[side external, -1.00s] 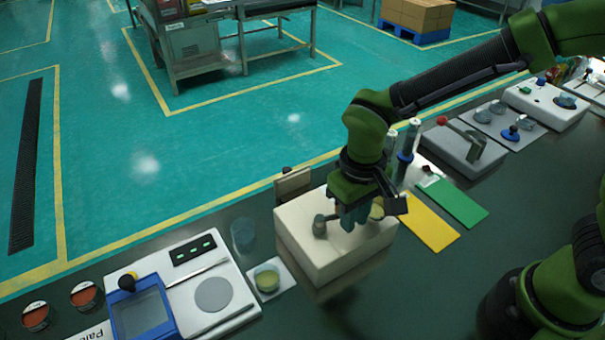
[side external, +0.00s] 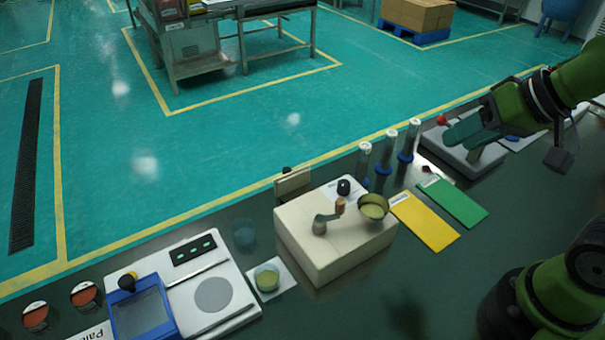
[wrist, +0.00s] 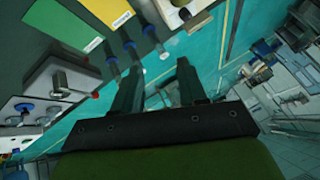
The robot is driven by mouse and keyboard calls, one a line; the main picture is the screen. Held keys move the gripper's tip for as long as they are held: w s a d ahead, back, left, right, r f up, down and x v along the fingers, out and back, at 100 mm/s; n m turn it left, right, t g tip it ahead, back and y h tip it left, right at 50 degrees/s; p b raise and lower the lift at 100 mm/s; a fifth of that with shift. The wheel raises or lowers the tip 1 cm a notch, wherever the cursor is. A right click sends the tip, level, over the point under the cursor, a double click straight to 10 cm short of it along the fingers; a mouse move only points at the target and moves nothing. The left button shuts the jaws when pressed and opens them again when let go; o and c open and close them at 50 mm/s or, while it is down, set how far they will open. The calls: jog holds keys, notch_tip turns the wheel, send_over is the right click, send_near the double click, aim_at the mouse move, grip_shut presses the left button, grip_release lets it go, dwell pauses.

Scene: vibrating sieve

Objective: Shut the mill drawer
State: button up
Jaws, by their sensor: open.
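The mill (side external: 335,250) is a cream box with a crank handle (side external: 328,220) and a round metal bowl (side external: 373,207) holding yellowish material on top. At its far left side a brownish panel with a dark knob, seemingly the mill drawer (side external: 293,184), stands out from the body; how far it is out is hard to tell. Part of the mill (wrist: 190,14) seems to show at the top of the wrist view. My gripper (side external: 452,132) is open and empty, well to the right of the mill and above the grey lever device. Its spread fingers also show in the wrist view (wrist: 158,75).
Several capped tubes (side external: 388,150) stand behind the mill's right end, with yellow (side external: 425,221) and green (side external: 453,202) cards beside them. The grey device (side external: 462,150) with a red-knobbed lever is below my gripper. A scale (side external: 215,293) and a small cup (side external: 267,279) sit left of the mill.

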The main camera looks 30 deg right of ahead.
jog(key=shift+a+f, duration=0.1)
jog(key=shift+f, duration=0.1)
jog(key=shift+c, duration=1.2)
jog(key=shift+w+a+f+n+g, duration=0.15)
jog(key=shift+w+a+f+g, duration=0.25)
jog(key=shift+w, duration=0.15)
jog(key=shift+w+a+f+n+g, duration=0.15)
jog(key=shift+w+a+f+g, duration=0.15)
jog(key=shift+w+g, duration=0.15)
grip_shut()
jog(key=w+a+f+n+h, duration=0.1)
jog(key=w+a+f, duration=0.3)
jog(key=w, duration=0.6)
jog(key=w+a+f+g+h, duration=0.1)
jog(key=w+a, duration=0.4)
jog(key=w, duration=0.5)
jog(key=w+a+f+n+h, duration=0.1)
jog(key=w+a+f, duration=0.3)
jog(key=w, duration=0.6)
notch_tip(320, 180, down, 9)
jog(key=shift+s+a, duration=0.25)
jog(key=shift+a, duration=0.05)
